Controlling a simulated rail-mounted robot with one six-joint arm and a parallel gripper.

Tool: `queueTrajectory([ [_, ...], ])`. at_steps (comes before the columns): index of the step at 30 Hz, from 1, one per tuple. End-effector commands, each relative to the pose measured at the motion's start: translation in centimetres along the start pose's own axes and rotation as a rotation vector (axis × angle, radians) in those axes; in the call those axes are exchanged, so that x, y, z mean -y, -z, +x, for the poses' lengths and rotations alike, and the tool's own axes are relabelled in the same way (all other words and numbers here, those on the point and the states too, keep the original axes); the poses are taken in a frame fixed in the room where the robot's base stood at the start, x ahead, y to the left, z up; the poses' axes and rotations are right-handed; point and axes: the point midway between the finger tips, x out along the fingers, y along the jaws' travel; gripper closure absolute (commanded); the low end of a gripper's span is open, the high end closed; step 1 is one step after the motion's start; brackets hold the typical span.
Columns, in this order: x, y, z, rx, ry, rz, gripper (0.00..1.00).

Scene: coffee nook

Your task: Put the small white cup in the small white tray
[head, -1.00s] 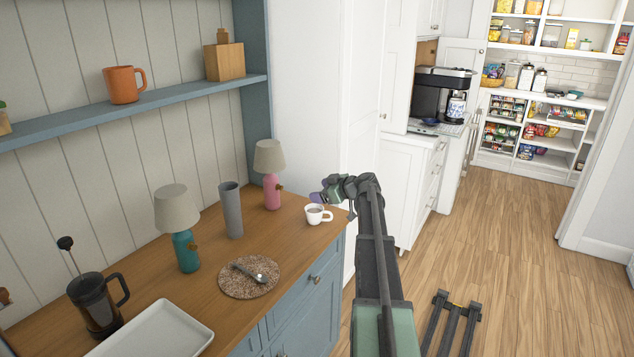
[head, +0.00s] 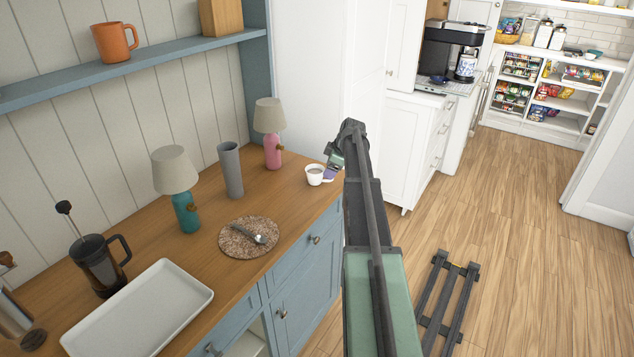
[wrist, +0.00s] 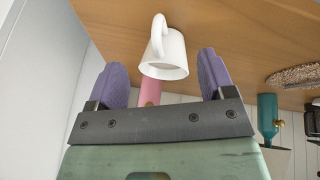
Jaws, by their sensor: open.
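The small white tray (head: 75,342) lies empty at the counter's near left.
A round woven mat (head: 232,247) with a utensil (head: 250,236) lies between cup and tray. A pink lamp (head: 271,135), grey vase (head: 231,170), teal lamp (head: 183,190) and French press (head: 98,265) stand along the back. Bare counter lies in front of the cup.

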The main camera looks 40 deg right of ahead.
Motion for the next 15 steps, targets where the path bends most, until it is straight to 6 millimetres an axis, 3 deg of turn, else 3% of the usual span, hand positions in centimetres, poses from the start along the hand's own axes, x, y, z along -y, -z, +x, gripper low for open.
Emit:
queueTrajectory([
  [3, 0.1, -0.4, 3.1, 0.000, 0.000, -0.001, 0.24],
  [6, 0.1, -0.3, 4.8, 0.000, 0.001, -0.002, 0.24],
  [13, -0.1, 0.0, 4.6, 0.000, 0.001, -0.002, 0.24],
  [15, 0.0, 0.0, 4.6, 0.000, 0.001, -0.002, 0.32],
])
